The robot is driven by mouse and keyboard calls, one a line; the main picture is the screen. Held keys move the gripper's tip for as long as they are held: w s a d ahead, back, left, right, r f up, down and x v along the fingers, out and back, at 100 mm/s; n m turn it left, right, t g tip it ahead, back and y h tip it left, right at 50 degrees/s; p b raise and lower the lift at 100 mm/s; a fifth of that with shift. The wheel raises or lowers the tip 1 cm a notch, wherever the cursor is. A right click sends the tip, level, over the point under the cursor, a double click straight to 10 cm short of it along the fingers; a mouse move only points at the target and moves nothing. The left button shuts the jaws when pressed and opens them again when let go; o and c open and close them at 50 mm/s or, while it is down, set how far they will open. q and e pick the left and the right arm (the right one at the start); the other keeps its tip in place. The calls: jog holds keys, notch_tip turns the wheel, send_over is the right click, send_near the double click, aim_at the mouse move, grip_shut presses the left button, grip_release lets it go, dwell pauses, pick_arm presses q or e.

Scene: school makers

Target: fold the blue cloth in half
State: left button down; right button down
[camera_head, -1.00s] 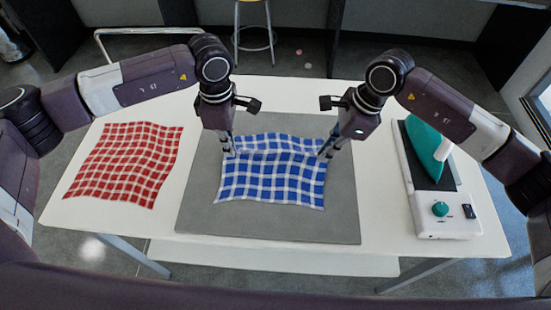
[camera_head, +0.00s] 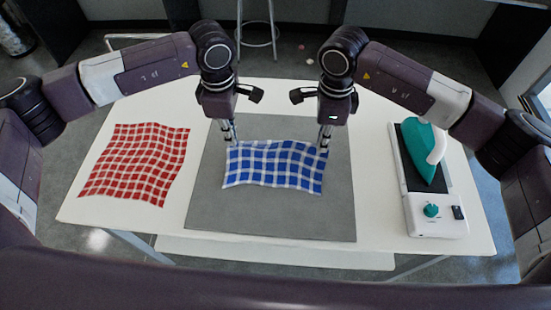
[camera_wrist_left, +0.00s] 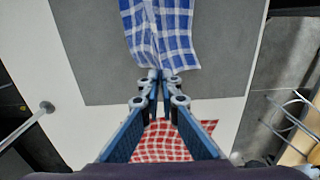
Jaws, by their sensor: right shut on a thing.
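The blue-and-white checked cloth (camera_head: 275,168) lies on the grey mat (camera_head: 270,222), slightly wavy, with its far edge near the grippers. My left gripper (camera_head: 233,142) is at the cloth's far left corner, and my right gripper (camera_head: 323,142) is at its far right corner. In the left wrist view, the left fingertips (camera_wrist_left: 157,76) are close together on the edge of the blue cloth (camera_wrist_left: 178,42). My right gripper is shut on the cloth. The fingertips partly hide both corners.
A red checked cloth (camera_head: 135,163) lies flat on the white table (camera_head: 380,246) at the left. A teal iron (camera_head: 422,150) rests on a white-and-black base (camera_head: 437,229) at the right. A stool (camera_head: 257,35) stands behind the table.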

notch_tip(320, 180, up, 8)
jog(key=p, duration=0.6)
jog(key=shift+p, duration=0.4)
jog(key=shift+f, duration=0.2)
